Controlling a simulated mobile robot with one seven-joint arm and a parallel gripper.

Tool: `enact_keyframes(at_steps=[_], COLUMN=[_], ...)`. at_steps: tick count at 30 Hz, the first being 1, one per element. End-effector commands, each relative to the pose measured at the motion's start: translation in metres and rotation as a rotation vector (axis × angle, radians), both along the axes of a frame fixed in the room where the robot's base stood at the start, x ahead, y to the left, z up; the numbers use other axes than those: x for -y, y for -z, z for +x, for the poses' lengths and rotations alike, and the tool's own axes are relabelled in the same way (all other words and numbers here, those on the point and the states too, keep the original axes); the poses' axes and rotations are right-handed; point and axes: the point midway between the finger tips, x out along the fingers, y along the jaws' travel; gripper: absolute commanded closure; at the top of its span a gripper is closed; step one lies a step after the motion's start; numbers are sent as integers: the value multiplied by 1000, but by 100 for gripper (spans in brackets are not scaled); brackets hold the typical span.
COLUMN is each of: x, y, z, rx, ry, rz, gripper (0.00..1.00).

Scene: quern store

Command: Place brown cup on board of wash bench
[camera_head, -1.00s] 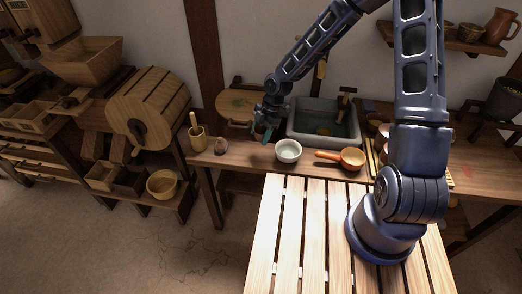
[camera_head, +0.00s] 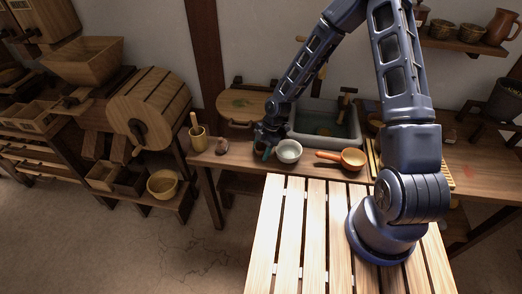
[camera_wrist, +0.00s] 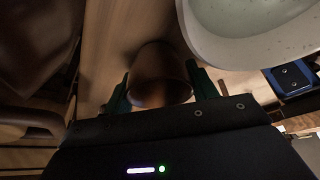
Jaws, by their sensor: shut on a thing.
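In the wrist view the brown cup (camera_wrist: 160,75) stands between the two green fingers of my gripper (camera_wrist: 158,92), which is shut on it. In the head view my gripper (camera_head: 264,152) is low at the wash bench (camera_head: 233,155), just left of the white bowl; the cup is mostly hidden there. A slatted wooden rack (camera_head: 374,165) lies right of the basin, partly hidden by my arm.
The white bowl (camera_head: 288,151) is very close to the cup and also shows in the wrist view (camera_wrist: 245,45). An orange-handled pan (camera_head: 350,159) lies farther right. A mortar with pestle (camera_head: 198,140) and a small brown object (camera_head: 222,147) stand left.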

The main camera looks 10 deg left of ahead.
Motion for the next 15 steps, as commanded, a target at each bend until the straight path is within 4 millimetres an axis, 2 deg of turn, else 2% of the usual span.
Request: enact_keyframes(at_steps=[5,6,8,15], x=[0,0,0,0], y=[3,2,2,2], z=[0,0,0,0], rx=[0,0,0,0], ry=[0,0,0,0], rz=[0,0,0,0], gripper=[66,35,23,21])
